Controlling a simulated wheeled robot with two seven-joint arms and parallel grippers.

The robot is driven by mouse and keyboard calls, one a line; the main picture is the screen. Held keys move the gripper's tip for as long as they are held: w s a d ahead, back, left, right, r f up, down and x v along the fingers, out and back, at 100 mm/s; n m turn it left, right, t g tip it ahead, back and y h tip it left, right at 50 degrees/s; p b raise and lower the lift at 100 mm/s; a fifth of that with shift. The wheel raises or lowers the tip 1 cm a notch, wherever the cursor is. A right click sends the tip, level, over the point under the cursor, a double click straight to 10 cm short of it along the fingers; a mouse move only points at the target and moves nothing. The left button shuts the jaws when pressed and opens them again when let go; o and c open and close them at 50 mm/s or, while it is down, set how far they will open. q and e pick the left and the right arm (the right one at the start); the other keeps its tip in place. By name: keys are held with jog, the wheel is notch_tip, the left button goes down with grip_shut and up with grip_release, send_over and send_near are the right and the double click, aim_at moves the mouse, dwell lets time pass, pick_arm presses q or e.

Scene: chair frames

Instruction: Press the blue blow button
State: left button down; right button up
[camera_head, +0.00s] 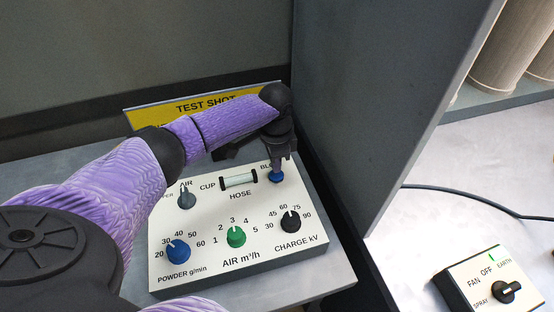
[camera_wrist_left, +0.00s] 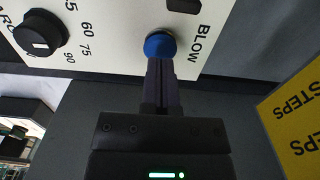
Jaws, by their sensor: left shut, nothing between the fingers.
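The blue blow button (camera_head: 277,177) sits at the upper right of a white control panel (camera_head: 200,262). It also shows in the left wrist view (camera_wrist_left: 160,46), beside the printed word BLOW. My left gripper (camera_head: 280,168) is shut and empty, pointing down at the button. In the left wrist view its fingertips (camera_wrist_left: 160,62) meet the button's edge in the picture; whether they touch or press it I cannot tell. The gripper hides part of the button and its label in the head view. My right gripper is not in view.
The panel also carries a grey air knob (camera_head: 186,199), a hose switch (camera_head: 238,180), and blue (camera_head: 178,250), green (camera_head: 236,236) and black (camera_head: 290,221) knobs. A yellow sign (camera_head: 150,118) stands behind. A grey partition (camera_head: 385,100) rises at right. A second control box (camera_head: 490,282) lies beyond it.

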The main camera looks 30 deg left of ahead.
pick_arm(q)
jog(key=shift+f, duration=0.4)
jog(key=shift+f, duration=0.85)
dwell(2.0)
jog(key=shift+r, duration=0.1)
notch_tip(320, 180, up, 6)
jog(key=p, duration=0.5)
jog(key=shift+p, duration=0.4)
jog(key=shift+f, duration=0.3)
